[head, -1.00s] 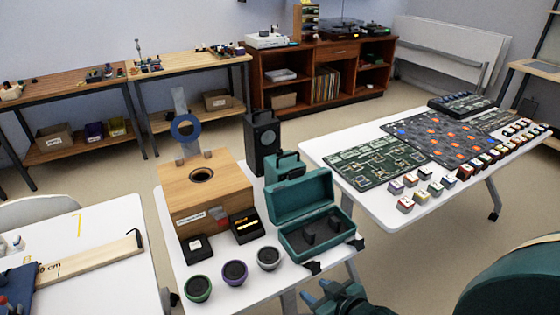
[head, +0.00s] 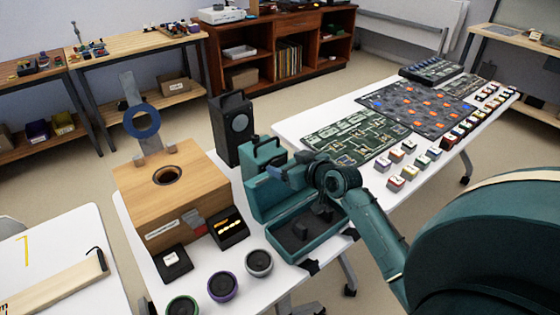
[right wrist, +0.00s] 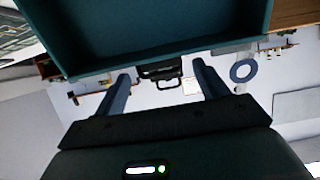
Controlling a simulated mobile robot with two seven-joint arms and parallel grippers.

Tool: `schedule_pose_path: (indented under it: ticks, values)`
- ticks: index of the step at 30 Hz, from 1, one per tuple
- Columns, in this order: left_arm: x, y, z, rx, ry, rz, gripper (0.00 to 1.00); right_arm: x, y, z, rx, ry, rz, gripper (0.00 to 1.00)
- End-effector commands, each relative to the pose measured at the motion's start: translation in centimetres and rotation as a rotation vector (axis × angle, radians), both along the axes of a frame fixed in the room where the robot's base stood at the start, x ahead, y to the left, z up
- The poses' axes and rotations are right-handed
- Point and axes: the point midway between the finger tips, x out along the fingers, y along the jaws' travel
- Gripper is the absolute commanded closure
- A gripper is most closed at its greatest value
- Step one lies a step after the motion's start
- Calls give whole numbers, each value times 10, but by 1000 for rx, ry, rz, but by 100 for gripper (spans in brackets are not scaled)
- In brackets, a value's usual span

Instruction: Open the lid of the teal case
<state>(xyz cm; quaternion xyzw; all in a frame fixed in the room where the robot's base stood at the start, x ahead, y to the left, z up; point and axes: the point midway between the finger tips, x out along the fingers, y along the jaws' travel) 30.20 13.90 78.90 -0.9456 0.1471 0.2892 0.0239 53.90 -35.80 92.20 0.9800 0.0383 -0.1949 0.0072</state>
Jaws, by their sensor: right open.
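The teal case (head: 292,237) stands on the white table, its lid (head: 262,198) raised upright at the back. Its open base holds dark inserts. My right gripper (head: 280,173) is at the upper edge of the lid, open, with its arm reaching over the base from the right and hiding part of the lid. In the right wrist view, a broad teal panel of the case (right wrist: 160,35) fills the top, and the open fingers (right wrist: 161,70) show below it with nothing gripped. I cannot tell whether they touch the lid. My left gripper is out of view.
A wooden box (head: 195,160) with a round hole stands left of the case, a black speaker (head: 233,128) behind it. Cone drivers (head: 258,262) sit in front. A table with circuit boards (head: 355,135) and small blocks is at the right.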

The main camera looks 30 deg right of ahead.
Motion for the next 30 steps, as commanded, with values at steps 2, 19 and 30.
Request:
schedule_pose_path:
  ticks: [2, 19, 30]
  values:
    - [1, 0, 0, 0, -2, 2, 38, 13, 2, -4, 1, -1, 1, 27]
    - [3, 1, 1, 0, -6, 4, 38, 32, 3, -14, -1, 1, 0, 29]
    - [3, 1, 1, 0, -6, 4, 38, 32, 3, -14, -1, 1, 0, 59]
